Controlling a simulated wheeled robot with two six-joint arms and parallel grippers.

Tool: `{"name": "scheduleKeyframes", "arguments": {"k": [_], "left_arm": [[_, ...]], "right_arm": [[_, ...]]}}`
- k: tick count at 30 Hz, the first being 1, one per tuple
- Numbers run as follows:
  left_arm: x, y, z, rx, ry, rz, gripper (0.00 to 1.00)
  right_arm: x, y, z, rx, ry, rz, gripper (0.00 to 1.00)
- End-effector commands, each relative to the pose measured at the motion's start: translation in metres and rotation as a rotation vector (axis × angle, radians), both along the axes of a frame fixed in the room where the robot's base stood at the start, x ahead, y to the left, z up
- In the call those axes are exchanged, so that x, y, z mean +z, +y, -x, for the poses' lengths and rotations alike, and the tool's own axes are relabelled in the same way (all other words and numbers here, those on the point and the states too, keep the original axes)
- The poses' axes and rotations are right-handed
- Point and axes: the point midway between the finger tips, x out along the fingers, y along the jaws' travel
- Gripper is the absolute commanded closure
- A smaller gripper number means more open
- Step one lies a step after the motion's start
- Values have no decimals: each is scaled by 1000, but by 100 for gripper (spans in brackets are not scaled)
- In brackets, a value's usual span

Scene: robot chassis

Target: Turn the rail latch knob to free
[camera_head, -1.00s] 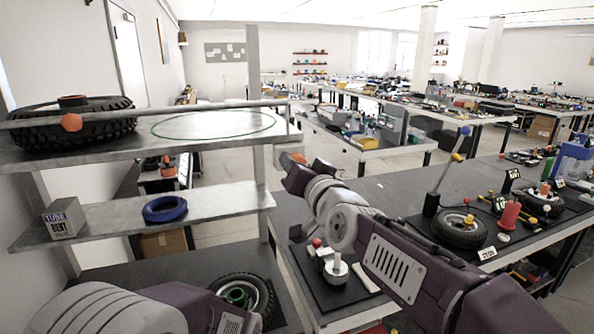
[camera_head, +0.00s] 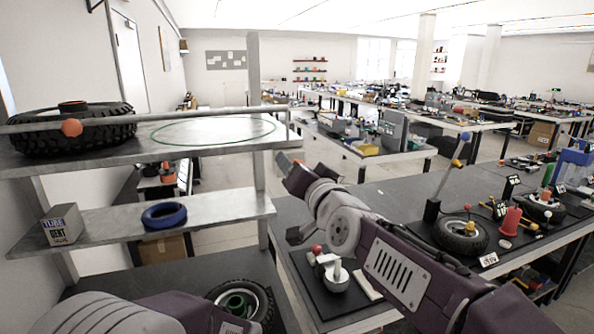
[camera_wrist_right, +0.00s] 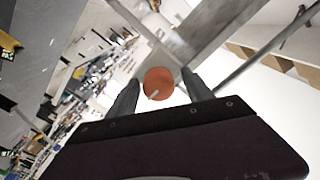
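An orange-red round knob (camera_wrist_right: 158,84) with a short white pointer mark shows in the right wrist view, at a metal bar. My right gripper (camera_wrist_right: 160,76) is open, with one dark finger on either side of the knob in the picture and a visible gap to each. In the head view, my right gripper (camera_head: 288,170) is at the right end of the shelf rack. A bit of orange (camera_head: 298,162) shows beside it, mostly hidden. A rail (camera_head: 200,119) runs along the top shelf, with an orange ball (camera_head: 71,127) at its left. My left gripper is not in view.
The top shelf holds a tyre (camera_head: 35,139) and a green ring outline (camera_head: 213,131). The shelf below holds a box (camera_head: 62,226) and a blue ring (camera_head: 164,215). A bench (camera_head: 395,200) with a wheel (camera_head: 461,236) and a lever stands at right.

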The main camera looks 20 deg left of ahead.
Motion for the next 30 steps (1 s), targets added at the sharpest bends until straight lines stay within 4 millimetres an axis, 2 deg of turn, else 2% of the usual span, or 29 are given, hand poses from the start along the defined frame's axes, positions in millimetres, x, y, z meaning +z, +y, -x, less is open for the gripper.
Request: {"name": "scheduleKeyframes", "arguments": {"k": [8, 16, 21, 25, 30], "left_arm": [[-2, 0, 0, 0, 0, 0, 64], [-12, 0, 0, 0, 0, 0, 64], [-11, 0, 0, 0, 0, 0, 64], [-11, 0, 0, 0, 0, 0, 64], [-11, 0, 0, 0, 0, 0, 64]], "right_arm": [[-3, -1, 3, 1, 4, 4, 41], [-3, -27, 42, 2, 2, 1, 41], [-1, -44, 66, 2, 0, 1, 41], [-2, -50, 74, 1, 3, 2, 41], [-2, -51, 75, 1, 3, 2, 41]]}}
